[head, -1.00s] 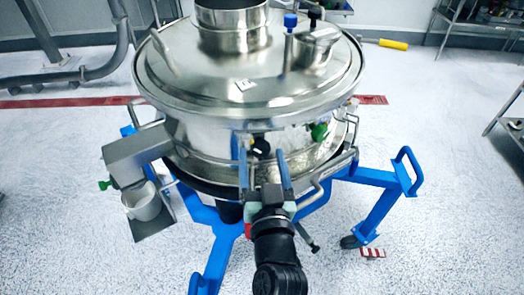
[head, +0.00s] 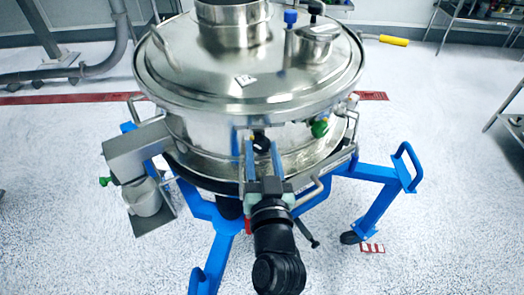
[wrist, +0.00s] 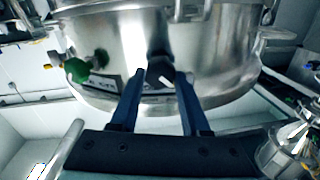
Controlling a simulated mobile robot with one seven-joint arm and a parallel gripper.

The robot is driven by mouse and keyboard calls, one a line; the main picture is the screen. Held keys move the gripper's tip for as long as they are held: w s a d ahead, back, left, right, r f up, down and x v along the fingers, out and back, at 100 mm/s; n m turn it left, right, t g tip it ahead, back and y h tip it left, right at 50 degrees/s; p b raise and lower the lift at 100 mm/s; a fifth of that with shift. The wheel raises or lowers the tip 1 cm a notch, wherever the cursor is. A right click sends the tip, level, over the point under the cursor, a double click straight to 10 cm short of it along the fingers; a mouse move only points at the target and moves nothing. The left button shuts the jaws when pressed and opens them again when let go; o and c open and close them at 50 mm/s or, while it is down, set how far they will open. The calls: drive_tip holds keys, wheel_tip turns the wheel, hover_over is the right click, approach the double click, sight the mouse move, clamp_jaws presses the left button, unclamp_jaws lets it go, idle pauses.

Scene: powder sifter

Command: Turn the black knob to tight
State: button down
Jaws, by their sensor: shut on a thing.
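The black knob (head: 262,143) is on the front of the round steel sifter (head: 215,132), just under its lid rim. It also shows in the wrist view (wrist: 160,68), with a pale mark low on its face. My gripper (head: 262,148) has its two blue fingers on the left and right sides of the knob and is shut on it. In the wrist view, my fingertips (wrist: 161,76) flank the knob closely. The knob's exact turn angle and any tight marking cannot be read.
A green knob (head: 320,128) sits to the right of the black one. Blue frame legs (head: 375,210) and a bent steel handle (head: 310,195) are close to my arm. The speckled floor at front is clear.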

drive_tip(key=shift+m, duration=0.4)
drive_tip(key=m+p, duration=0.1)
drive_tip(key=m, duration=0.2)
drive_tip(key=shift+m, duration=0.3)
drive_tip(key=m+p, duration=0.1)
drive_tip(key=m, duration=0.3)
drive_tip(key=shift+m, duration=0.3)
drive_tip(key=m+p, duration=0.1)
drive_tip(key=m, duration=0.3)
drive_tip(key=shift+m+p, duration=0.3)
drive_tip(key=shift+p, duration=0.1)
drive_tip(key=shift+f+m+p, duration=0.15)
drive_tip(key=shift+m+p, duration=0.4)
drive_tip(key=shift+m, duration=1.65)
drive_tip(key=shift+c, duration=1.9)
unclamp_jaws()
